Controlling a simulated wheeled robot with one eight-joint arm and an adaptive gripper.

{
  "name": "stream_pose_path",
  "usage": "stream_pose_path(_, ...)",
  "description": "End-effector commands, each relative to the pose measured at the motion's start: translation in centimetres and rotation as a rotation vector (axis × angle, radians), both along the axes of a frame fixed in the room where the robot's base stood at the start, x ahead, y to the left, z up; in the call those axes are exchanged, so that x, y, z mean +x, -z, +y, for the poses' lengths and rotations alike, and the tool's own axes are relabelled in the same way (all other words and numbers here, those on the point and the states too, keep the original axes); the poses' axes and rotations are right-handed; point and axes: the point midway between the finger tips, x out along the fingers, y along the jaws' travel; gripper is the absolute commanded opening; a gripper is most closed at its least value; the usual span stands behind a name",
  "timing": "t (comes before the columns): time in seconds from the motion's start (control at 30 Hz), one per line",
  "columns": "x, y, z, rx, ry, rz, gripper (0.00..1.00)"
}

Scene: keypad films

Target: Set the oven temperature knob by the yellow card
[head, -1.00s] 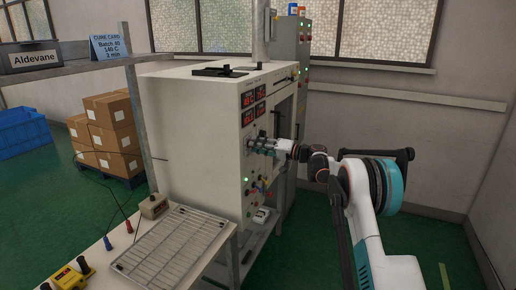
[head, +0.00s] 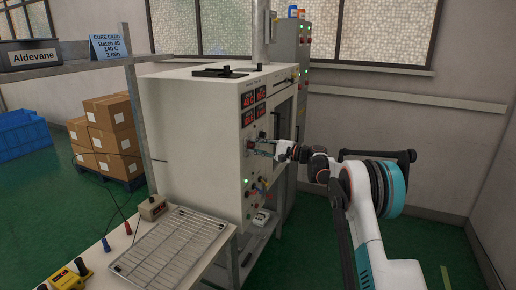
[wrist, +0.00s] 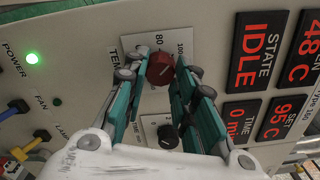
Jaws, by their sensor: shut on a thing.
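The oven (head: 190,140) is a tall pale cabinet with its control panel on the right face. In the wrist view a round red knob (wrist: 160,68) sits on a white dial plate with 80 and 100 readable and part of a "TEM" label beside it. My gripper (wrist: 162,74) has its teal fingers on both sides of this knob, shut on it; in the head view the gripper (head: 262,150) is at the panel. The panel displays (wrist: 262,50) read IDLE, 48 C, 0 min and SET 95 C. The card (head: 108,47) looks light blue, not yellow, and reads "Cure Card, Batch 40, 140 C, 2 min".
A black knob (wrist: 168,136) is just below the red one. A green power light (wrist: 32,58) and the fan and lamp switches are to the left. A wire rack (head: 170,245) lies on the bench before the oven. Boxes (head: 105,130) stand behind.

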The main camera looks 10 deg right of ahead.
Motion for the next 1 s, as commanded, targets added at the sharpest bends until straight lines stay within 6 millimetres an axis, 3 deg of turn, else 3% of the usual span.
stream_pose_path(0.37, 0.00, 0.10, -0.11, 0.076, 0.002, 0.107, 0.01)
stream_pose_path(0.83, 0.00, 0.12, -0.12, 0.083, 0.002, 0.117, 0.01)
stream_pose_path(0.87, 0.00, 0.12, -0.12, 0.083, 0.002, 0.117, 0.27)
stream_pose_path(0.9, -0.01, 0.12, -0.12, 0.083, 0.002, 0.117, 0.36)
stream_pose_path(0.93, -0.01, 0.12, -0.12, 0.083, 0.002, 0.117, 0.43)
stream_pose_path(1.0, 0.00, 0.11, -0.10, 0.083, 0.002, 0.117, 0.45)
